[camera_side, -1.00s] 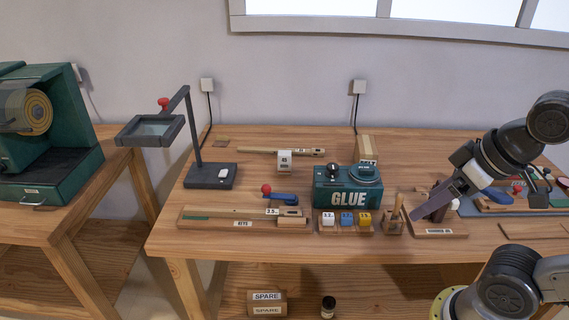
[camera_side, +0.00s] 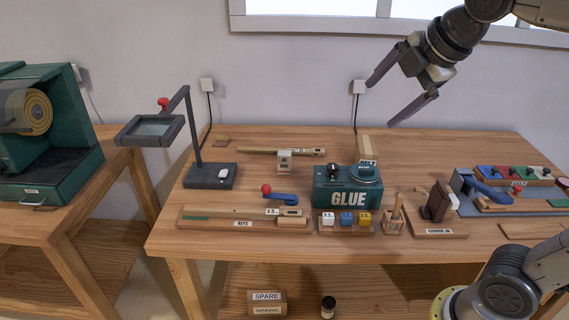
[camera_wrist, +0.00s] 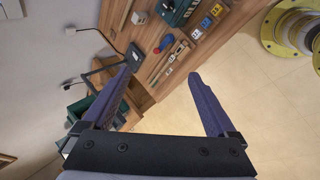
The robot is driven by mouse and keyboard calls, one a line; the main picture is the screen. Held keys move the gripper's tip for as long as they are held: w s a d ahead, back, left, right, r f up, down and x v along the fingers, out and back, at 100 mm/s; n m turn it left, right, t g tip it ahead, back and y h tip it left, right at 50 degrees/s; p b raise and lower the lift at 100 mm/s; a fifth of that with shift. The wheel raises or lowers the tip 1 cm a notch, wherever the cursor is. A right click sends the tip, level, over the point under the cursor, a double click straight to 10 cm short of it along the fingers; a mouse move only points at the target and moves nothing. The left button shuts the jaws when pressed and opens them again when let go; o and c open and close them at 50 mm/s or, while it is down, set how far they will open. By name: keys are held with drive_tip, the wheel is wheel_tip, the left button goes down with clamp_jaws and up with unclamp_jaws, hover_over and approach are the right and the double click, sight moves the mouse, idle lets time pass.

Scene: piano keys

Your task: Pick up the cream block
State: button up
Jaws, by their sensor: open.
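A small cream-white block (camera_side: 328,218) sits at the left of a low wooden tray (camera_side: 345,233), beside a blue block (camera_side: 346,218) and a yellow block (camera_side: 364,218). The cream-white block shows small in the wrist view (camera_wrist: 197,33). Another pale, cream-white block (camera_side: 284,161) with a dark marking stands farther back by a wooden stick. I cannot tell from looks alone which one is called cream. My gripper (camera_side: 381,102) is open and empty, high above the back right of the bench. In the wrist view its fingers (camera_wrist: 161,73) are wide apart with nothing between them.
A green GLUE box (camera_side: 347,188) stands behind the tray. A wooden holder (camera_side: 394,222) with an upright handle is just right of it. A lamp-like stand (camera_side: 210,176) and a KEYS board (camera_side: 243,219) are to the left. A brown upright block (camera_side: 437,203) stands on a board at right.

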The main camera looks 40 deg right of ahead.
drive_tip(key=w+d+r+n, duration=0.15)
drive_tip(key=w+n, duration=0.25)
drive_tip(key=w, duration=0.4)
drive_tip(key=n+g+h, duration=0.2)
drive_tip(key=n+g, duration=0.2)
drive_tip(key=n, duration=0.4)
hover_over(284, 153)
drive_tip(key=s+a, duration=0.3)
wheel_tip(284, 153, down, 27)
drive_tip(key=x, duration=0.7)
drive_tip(key=shift+w+d+f, duration=0.1)
drive_tip(key=shift+w+d, duration=0.05)
drive_tip(key=shift+w, duration=0.1)
drive_tip(key=shift+x, duration=3.15)
drive_tip(key=shift+c, duration=0.3)
